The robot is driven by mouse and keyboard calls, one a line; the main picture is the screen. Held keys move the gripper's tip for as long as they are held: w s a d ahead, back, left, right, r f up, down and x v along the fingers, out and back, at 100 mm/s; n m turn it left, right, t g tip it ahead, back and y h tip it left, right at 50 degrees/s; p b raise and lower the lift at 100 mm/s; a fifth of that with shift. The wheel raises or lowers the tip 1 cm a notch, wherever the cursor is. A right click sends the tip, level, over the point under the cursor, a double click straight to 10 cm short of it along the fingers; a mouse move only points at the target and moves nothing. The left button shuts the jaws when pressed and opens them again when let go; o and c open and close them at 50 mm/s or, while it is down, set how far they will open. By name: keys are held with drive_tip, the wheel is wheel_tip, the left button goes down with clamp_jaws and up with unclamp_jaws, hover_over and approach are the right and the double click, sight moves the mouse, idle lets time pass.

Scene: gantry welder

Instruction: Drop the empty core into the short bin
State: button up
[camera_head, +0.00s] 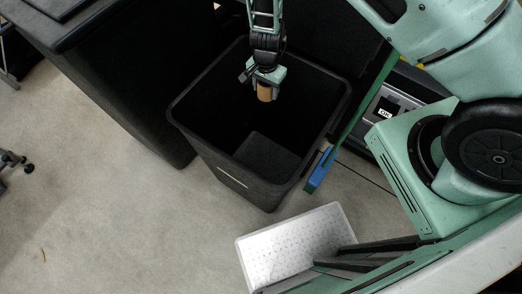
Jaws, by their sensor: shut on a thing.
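The empty core (264,93) is a small tan cylinder. My gripper (264,84) is shut on its upper part, and the core hangs below the fingers. The short bin (232,173) is a black, open-topped square bin standing on the floor. In the picture, my gripper and the core lie inside the outline of the bin's opening, toward its back right. How high the core is above the rim cannot be told. The bin's visible floor looks empty.
A taller black bin (110,85) with a lid stands close on the left. A green-handled broom with a blue end (319,171) leans to the right. A white step stool (292,245) is in front. The grey floor (90,200) at left front is mostly clear.

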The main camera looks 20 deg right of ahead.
drive_tip(key=shift+f+b, duration=0.9)
drive_tip(key=shift+f, duration=0.65)
drive_tip(key=o, duration=1.1)
drive_tip(key=shift+c, duration=0.2)
wheel_tip(320, 180, up, 18)
drive_tip(key=shift+f+b, duration=0.25)
drive_tip(key=shift+b, duration=0.15)
drive_tip(key=shift+a, duration=0.1)
